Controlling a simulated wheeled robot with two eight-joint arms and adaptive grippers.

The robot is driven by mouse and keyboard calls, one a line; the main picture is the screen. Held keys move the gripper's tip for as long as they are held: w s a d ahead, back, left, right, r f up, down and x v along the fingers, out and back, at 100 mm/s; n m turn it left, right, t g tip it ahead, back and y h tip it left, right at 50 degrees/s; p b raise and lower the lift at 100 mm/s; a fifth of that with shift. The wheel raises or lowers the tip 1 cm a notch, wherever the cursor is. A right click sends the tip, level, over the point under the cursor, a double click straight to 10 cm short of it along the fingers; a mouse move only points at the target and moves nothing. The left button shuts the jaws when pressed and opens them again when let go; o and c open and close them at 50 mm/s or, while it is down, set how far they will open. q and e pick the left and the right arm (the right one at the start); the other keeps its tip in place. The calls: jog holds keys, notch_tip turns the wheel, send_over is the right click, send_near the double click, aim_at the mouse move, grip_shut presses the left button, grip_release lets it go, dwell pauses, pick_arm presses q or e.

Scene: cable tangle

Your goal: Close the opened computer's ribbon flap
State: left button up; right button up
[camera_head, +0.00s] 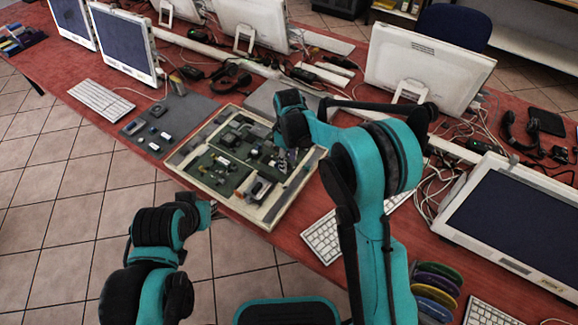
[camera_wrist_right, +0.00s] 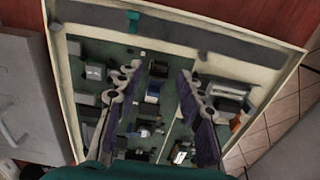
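The opened computer (camera_head: 206,181) is a flat, cream-rimmed case lying on the red table, with green boards and many small parts showing inside. In the right wrist view its cream rim (camera_wrist_right: 225,52) and inner parts fill most of the picture. I cannot pick out the ribbon flap for certain among the small connectors. My right gripper (camera_head: 284,142) is above the back part of the case. In the wrist view its two purple-padded fingers (camera_wrist_right: 158,76) are well apart, with nothing between them. My left gripper (camera_head: 209,207) is low, off the case's front edge; its fingers are mostly hidden.
A grey mat (camera_head: 178,112) with small parts lies left of the case. A white keyboard (camera_head: 322,238) lies to its right, close by. Monitors (camera_head: 425,68) and tangled cables stand behind. Coloured discs (camera_head: 437,283) are at the front right. Tiled floor is open at left.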

notch_tip(320, 180, down, 2)
grip_shut()
jog(key=shift+w+a+g+h, duration=0.25)
jog(key=shift+a+g+h, duration=0.15)
jog(key=shift+g+h, duration=0.15)
jog(key=h, duration=0.1)
jog(key=g+h, duration=0.1)
jog(key=a+g+h, duration=0.1)
jog(key=shift+w+f+h, duration=0.2)
jog(key=shift+w+h, duration=0.05)
jog(key=shift+w, duration=0.15)
grip_release()
